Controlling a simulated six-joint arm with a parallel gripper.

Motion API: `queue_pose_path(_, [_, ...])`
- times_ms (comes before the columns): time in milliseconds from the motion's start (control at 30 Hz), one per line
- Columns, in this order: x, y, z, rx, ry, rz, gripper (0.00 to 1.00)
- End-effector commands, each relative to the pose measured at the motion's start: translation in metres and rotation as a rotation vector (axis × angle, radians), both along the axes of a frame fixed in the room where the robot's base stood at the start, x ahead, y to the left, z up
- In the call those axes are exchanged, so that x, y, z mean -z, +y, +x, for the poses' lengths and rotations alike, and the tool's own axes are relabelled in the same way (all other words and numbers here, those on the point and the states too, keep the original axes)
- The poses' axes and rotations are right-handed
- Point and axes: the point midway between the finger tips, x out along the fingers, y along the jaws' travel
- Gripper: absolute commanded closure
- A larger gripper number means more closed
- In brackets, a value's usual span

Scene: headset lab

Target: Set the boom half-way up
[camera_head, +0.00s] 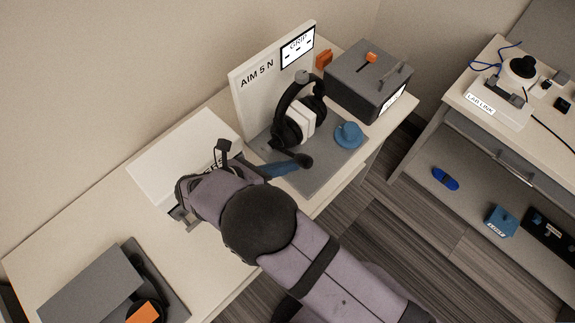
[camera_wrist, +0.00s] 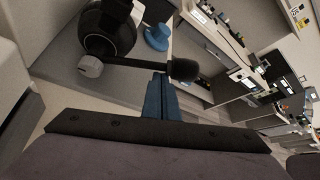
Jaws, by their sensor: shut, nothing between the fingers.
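The black headset (camera_head: 286,122) stands on a grey mat (camera_head: 328,168), with a white block (camera_head: 303,123) between its ear cups. Its boom (camera_head: 280,149) extends from the near ear cup to a dark foam tip (camera_head: 303,160). In the wrist view the boom (camera_wrist: 130,62) runs sideways from a grey hub (camera_wrist: 90,66) to the foam tip (camera_wrist: 184,69). My gripper (camera_head: 296,165) has blue fingers, shut and empty. In the wrist view the fingertips (camera_wrist: 160,78) are at the boom near the foam tip; I cannot tell whether they touch it.
A white panel marked "AIM 5 N" (camera_head: 257,88) stands behind the headset. A blue round object (camera_head: 348,134) is right of it on the mat, and a grey box (camera_head: 368,80) is behind. A white box (camera_head: 170,150) is at left, near my arm. A second bench (camera_head: 450,100) stands at right.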

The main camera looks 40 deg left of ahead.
Motion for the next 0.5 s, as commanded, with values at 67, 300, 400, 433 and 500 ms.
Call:
queue_pose_path(67, [0.0,0.0,0.0,0.0,0.0,0.0,1.0])
queue_pose_path(300, [-0.019,0.01,0.0,0.001,-0.001,0.005,1.0])
queue_pose_path(400, [-0.023,0.014,0.0,0.001,0.0,0.002,1.0])
queue_pose_path(433, [-0.023,0.013,0.0,0.001,0.001,0.001,1.0])
queue_pose_path(500, [-0.023,0.013,0.0,0.0,0.0,0.001,1.0])
